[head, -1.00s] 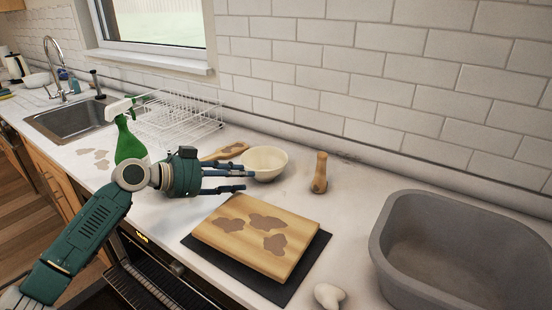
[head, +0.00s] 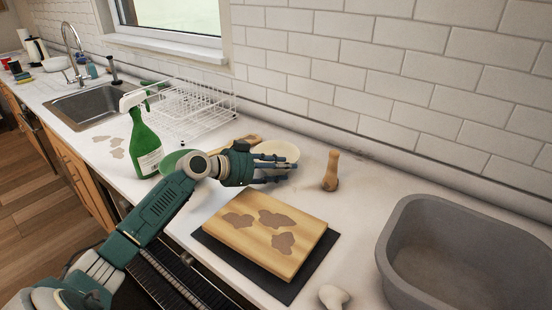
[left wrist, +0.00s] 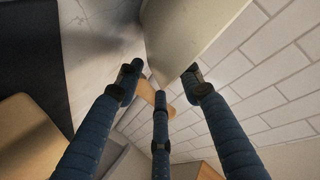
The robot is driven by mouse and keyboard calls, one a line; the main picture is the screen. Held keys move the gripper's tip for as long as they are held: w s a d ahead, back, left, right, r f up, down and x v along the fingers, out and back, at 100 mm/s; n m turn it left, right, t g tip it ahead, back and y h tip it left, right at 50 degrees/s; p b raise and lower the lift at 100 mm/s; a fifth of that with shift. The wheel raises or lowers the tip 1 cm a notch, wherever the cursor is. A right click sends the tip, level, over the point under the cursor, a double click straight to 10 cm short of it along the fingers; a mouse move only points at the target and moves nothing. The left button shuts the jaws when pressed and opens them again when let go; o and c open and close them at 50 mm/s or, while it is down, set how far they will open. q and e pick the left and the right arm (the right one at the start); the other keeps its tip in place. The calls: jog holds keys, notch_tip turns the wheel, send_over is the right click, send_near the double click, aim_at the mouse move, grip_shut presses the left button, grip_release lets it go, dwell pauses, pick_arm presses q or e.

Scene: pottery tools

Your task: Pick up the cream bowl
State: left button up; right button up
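The cream bowl (head: 280,149) stands on the counter behind the cutting board, its front lower part hidden by my left gripper (head: 286,171). The gripper reaches across the bowl's front with its fingers spread, pointing right. In the left wrist view the bowl's pale wall (left wrist: 190,35) fills the top middle, between the left and right fingers (left wrist: 160,82). The gripper is open; I cannot tell whether a finger touches the bowl. My right gripper is not in view.
A wooden cutting board (head: 270,225) on a dark mat (head: 296,285) lies in front. A wooden tool (head: 331,170) stands right of the bowl. A green spray bottle (head: 144,140) and white dish rack (head: 195,110) are left. A grey basin (head: 400,250) is at right.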

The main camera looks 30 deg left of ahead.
pick_arm(q)
jog(key=shift+x, duration=0.8)
grip_shut()
jog(key=shift+a+r, duration=0.1)
jog(key=shift+r, duration=0.05)
